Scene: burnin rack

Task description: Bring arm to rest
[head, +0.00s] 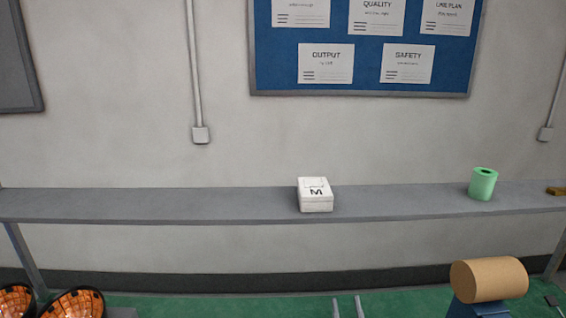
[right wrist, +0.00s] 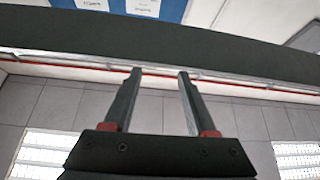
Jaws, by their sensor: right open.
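My right gripper (head: 347,306) shows at the bottom edge of the head view as two thin grey fingers with a gap between them. In the right wrist view its two fingers (right wrist: 160,73) stand apart with nothing between them. They point up toward a dark band that crosses that view. My left gripper is not in view.
A grey shelf (head: 180,206) runs across the head view, with a white box marked M (head: 315,195) and a green cylinder (head: 482,184) on it. Below are a green surface (head: 230,307), a tan roll (head: 489,279) on a blue stand, and orange-patterned round things (head: 75,304).

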